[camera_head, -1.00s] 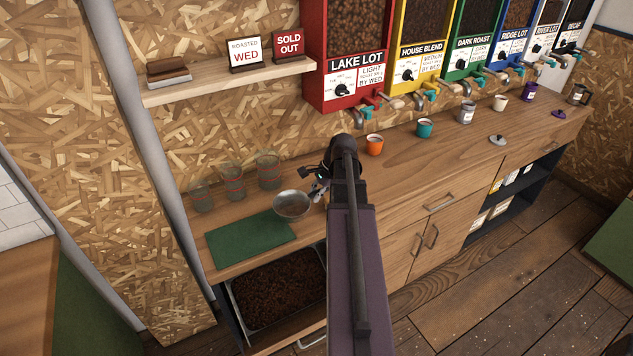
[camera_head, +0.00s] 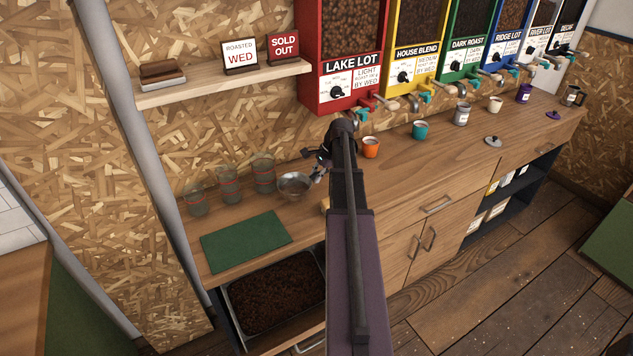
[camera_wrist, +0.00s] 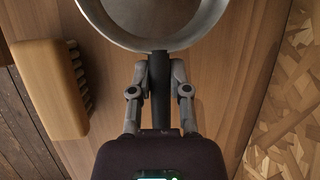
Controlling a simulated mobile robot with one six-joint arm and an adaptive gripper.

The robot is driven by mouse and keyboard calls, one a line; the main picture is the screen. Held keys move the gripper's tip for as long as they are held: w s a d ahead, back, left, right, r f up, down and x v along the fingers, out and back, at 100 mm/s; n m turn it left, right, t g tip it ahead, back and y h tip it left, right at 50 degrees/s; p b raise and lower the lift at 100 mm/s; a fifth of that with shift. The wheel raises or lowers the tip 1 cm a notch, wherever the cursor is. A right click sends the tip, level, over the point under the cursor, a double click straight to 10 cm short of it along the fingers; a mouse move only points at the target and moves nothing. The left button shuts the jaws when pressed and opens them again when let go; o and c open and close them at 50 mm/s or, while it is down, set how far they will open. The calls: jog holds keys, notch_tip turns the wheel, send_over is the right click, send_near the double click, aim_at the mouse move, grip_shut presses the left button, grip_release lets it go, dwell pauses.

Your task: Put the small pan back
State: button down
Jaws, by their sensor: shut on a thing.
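The small pan (camera_head: 294,185) is a round silver metal pan with a dark handle. In the head view it is over the back of the wooden counter, just right of the glass measuring cups. In the wrist view the pan (camera_wrist: 152,14) is at the top, cut off by the frame edge, with its handle (camera_wrist: 159,80) pointing toward me. My gripper (camera_wrist: 159,70) is shut on that handle, one finger on each side. In the head view my gripper (camera_head: 319,170) is left of my arm. I cannot tell whether the pan touches the counter.
Several glass measuring cups (camera_head: 230,184) stand left of the pan. A green mat (camera_head: 246,241) lies in front, above an open drawer of beans (camera_head: 278,295). A wooden brush (camera_wrist: 48,88) lies left of the handle. An orange cup (camera_head: 371,148) stands to the right.

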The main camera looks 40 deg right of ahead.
aim_at(316, 190)
jog(key=shift+w+d+f, duration=0.25)
jog(key=shift+w+d, duration=0.25)
jog(key=shift+d, duration=0.1)
jog(key=shift+s+a+f+b, duration=0.1)
jog(key=shift+f+b, duration=1.5)
jog(key=shift+b, duration=0.25)
jog(key=shift+f, duration=0.1)
jog(key=c, duration=0.6)
grip_release()
jog(key=shift+r, duration=0.2)
jog(key=shift+s+d+r+p, duration=0.15)
jog(key=shift+d+r+p, duration=0.05)
jog(key=shift+r+p, duration=0.5)
jog(key=s+d, duration=0.2)
jog(key=d, duration=0.1)
jog(key=s+d, duration=0.2)
jog(key=d, duration=0.1)
jog(key=s+d, duration=0.3)
jog(key=shift+d+f, duration=0.2)
jog(key=shift+d, duration=0.2)
